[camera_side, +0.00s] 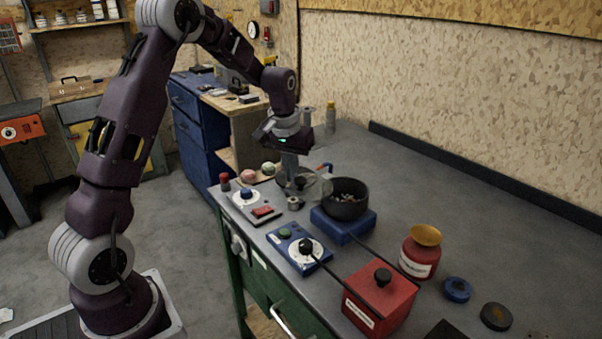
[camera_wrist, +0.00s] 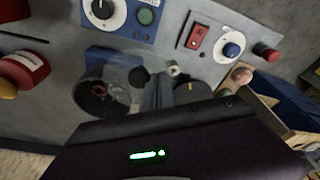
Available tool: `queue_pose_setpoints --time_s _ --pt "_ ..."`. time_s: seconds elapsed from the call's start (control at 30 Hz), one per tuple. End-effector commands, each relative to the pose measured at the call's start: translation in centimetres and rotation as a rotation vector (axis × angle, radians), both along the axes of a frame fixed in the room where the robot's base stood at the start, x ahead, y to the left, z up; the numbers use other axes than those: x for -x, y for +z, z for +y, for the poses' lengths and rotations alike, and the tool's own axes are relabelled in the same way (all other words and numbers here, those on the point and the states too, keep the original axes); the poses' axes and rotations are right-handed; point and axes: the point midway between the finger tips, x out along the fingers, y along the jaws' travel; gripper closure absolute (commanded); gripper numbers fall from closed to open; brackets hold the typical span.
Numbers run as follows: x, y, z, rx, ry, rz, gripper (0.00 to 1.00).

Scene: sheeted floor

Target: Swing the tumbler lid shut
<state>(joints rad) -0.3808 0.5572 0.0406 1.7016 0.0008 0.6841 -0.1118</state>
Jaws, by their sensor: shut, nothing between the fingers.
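The tumbler is a black round bowl (camera_side: 346,205) on a blue base (camera_side: 343,226), with small reddish and pale bits inside. In the wrist view the bowl (camera_wrist: 90,103) is at the left of the fingers. A clear, see-through lid (camera_side: 319,188) with a dark knob appears between the bowl and my gripper; its knob (camera_wrist: 139,77) shows in the wrist view. Its exact tilt is hard to tell. The bowl's top looks uncovered in the side view. My gripper (camera_side: 291,178) points down beside the lid, fingers shut and empty. Whether the fingers (camera_wrist: 158,92) touch the lid is unclear.
A dark round dish (camera_wrist: 190,92) lies behind the fingers. Control boxes with a red switch (camera_side: 262,211) and a black knob (camera_side: 306,245) stand along the front edge. A red box (camera_side: 380,300) and a red jar (camera_side: 420,252) stand nearer the camera. The bench's back right is clear.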

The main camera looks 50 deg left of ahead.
Motion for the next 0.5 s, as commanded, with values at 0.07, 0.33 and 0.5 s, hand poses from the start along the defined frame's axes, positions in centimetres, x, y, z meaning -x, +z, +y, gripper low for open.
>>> queue_pose_setpoints --time_s 0.07,0.33,0.5 --pt "0.0 0.0 -0.4 -0.001 -0.003 0.0 1.0" --pt "0.2 0.0 -2.1 0.0 0.0 0.001 1.0" --pt "0.2 0.0 -2.1 0.001 0.0 0.001 1.0"
